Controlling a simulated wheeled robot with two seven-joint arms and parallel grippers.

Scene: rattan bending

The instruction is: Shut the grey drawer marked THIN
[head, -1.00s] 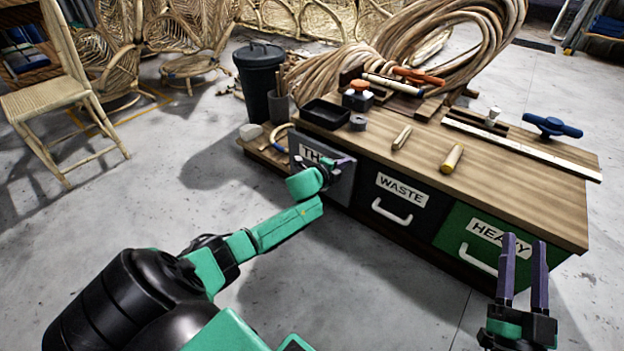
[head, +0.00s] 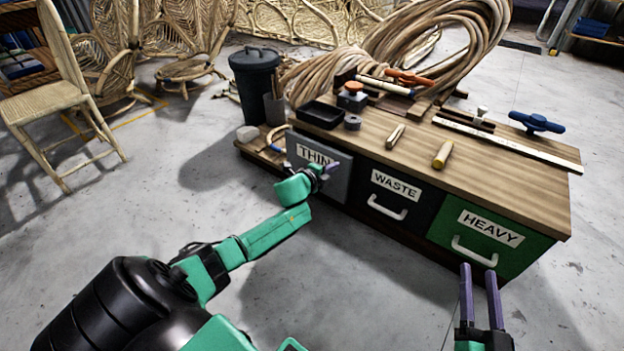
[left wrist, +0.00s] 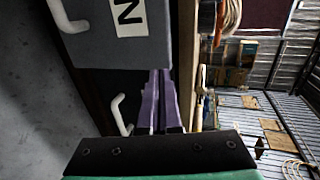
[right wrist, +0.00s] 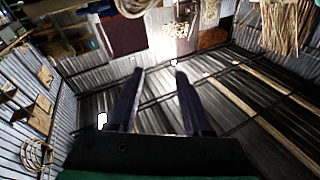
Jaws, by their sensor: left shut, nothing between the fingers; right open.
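The grey drawer marked THIN (head: 310,172) is at the left end of the wooden bench, and its front stands out a little from the black drawer front beside it. In the left wrist view its grey front (left wrist: 105,45) shows part of the label and a white handle. My left gripper (head: 335,167) is shut and empty, just in front of the right part of the grey front. In the left wrist view its fingertips (left wrist: 160,71) are at the panel's edge; I cannot tell if they touch. My right gripper (head: 479,268) is open and empty, in front of the green drawer.
The black WASTE drawer (head: 385,180) and green HEAVY drawer (head: 500,262) sit to the right and look flush. The bench top (head: 500,170) holds a black tray (head: 320,115), tools and coiled rattan (head: 430,50). A dark bin (head: 258,85) stands behind left. The floor in front is clear.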

